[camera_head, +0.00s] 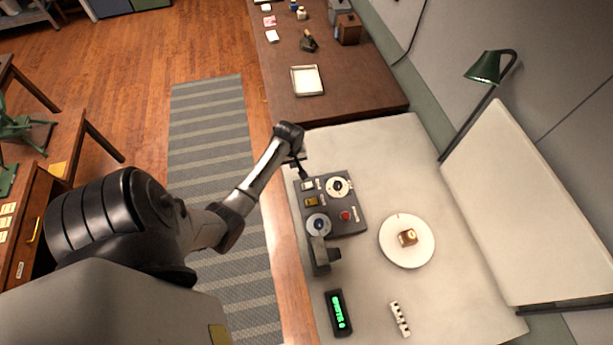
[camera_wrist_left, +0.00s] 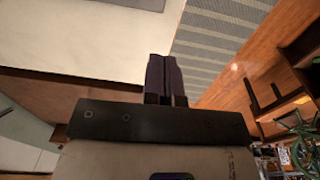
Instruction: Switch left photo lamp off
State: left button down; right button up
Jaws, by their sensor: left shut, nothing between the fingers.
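A green-shaded lamp (camera_head: 485,68) on a dark arm stands by the wall at the upper right; I cannot tell whether it is lit. A dark control box (camera_head: 352,224) on the pale tabletop carries a white switch (camera_head: 307,185), a yellow switch (camera_head: 311,202), a red button (camera_head: 346,215) and two round dials. My left gripper (camera_head: 303,174) points down at the box's upper left corner, very near the white switch; I cannot tell whether it touches. Its fingers (camera_wrist_left: 165,77) are shut and empty in the left wrist view. My right gripper is out of view.
A white round plate (camera_head: 390,243) with a small brown block (camera_head: 407,237) sits right of the box. A green-lit display (camera_head: 338,312) and a black-and-white strip (camera_head: 400,319) lie in front. A white panel (camera_head: 530,200) leans on the right. A brown counter (camera_head: 340,95) adjoins behind.

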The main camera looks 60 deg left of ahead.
pick_arm(q)
jog(key=s+a+m+y+b, duration=0.1)
jog(key=a+y+b, duration=0.1)
jog(key=a, duration=0.4)
jog(key=r+t+h+b, duration=0.1)
jog(key=h+b, duration=0.2)
send_over(310, 184)
jog(key=s, duration=0.2)
jog(key=shift+a+r+n, duration=0.1)
jog(key=shift+a+n, duration=0.15)
jog(key=shift+n, duration=0.25)
jog(key=f, duration=0.4)
jog(key=w+f, duration=0.1)
jog(key=f, duration=0.7)
jog(key=shift+w+d+f, duration=0.2)
jog(key=shift+w+f, duration=0.1)
jog(key=shift+f, duration=0.65)
